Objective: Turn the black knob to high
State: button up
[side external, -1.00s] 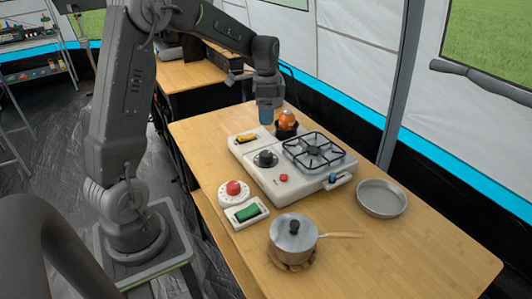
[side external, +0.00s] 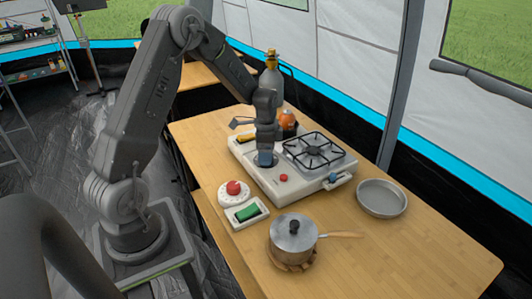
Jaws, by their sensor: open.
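The camp stove (side external: 314,187) is a white unit on the wooden table, with a black burner grate (side external: 314,151) on its right part. My gripper (side external: 265,160) points straight down over the stove's left part, where the black knob sits. The gripper hides nearly all of the knob, so I cannot tell the knob's setting or whether the fingers touch it. The gripper is open, with its fingertips low near the stove top.
A red button (side external: 283,178) and a yellow part (side external: 246,138) are on the stove. A red-knobbed dial (side external: 233,188), a green switch (side external: 247,212), a lidded pot (side external: 293,238) and an empty pan (side external: 382,198) stand around it. A tall bottle (side external: 272,80) stands behind my arm.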

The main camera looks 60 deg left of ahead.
jog(key=shift+f, duration=0.25)
jog(key=c, duration=0.9)
jog(key=shift+n, duration=0.3)
jog(key=n, duration=0.6)
jog(key=shift+r, duration=0.1)
jog(key=n, duration=0.3)
jog(key=shift+n+t, duration=0.3)
jog(key=shift+n, duration=1.7)
